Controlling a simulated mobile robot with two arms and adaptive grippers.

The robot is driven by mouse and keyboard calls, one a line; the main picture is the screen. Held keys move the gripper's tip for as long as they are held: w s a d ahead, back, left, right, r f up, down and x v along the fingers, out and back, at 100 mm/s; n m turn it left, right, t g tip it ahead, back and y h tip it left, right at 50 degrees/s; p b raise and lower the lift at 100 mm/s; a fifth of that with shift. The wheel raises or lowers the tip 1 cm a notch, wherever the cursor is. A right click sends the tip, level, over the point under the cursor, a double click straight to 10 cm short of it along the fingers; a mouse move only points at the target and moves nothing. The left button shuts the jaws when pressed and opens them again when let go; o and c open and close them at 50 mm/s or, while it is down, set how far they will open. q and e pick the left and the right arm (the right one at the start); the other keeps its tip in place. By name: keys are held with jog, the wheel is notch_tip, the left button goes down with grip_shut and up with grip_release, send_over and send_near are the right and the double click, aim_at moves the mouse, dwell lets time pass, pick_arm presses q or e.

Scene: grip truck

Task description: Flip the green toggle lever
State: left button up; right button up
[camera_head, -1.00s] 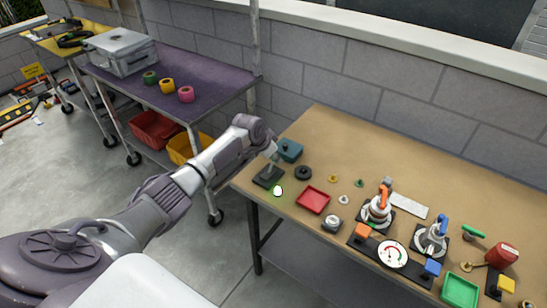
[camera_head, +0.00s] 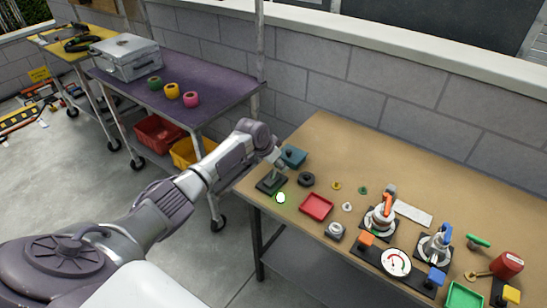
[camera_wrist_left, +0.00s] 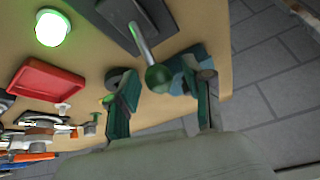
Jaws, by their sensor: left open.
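The green toggle lever (camera_wrist_left: 158,77) has a round green knob on a metal rod rising from a dark base plate. The base plate (camera_head: 271,186) sits at the table's left end in the head view. My left gripper (camera_wrist_left: 165,103) is open, its two fingers on either side of the knob in the wrist view; I cannot tell whether they touch it. In the head view my left gripper (camera_head: 277,167) is just above the lever's base and hides much of the lever. My right gripper is not in view.
A lit green-white lamp (camera_head: 281,198) sits beside the base. A teal box (camera_head: 294,156), a black ring (camera_head: 306,179) and a red tray (camera_head: 316,207) are close by. More levers and a gauge (camera_head: 396,262) stand to the right. A purple cart (camera_head: 215,84) is at the left.

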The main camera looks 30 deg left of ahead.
pick_arm(q)
jog(key=v, duration=1.1)
jog(key=shift+s+r, duration=0.15)
jog(key=shift+r, duration=0.1)
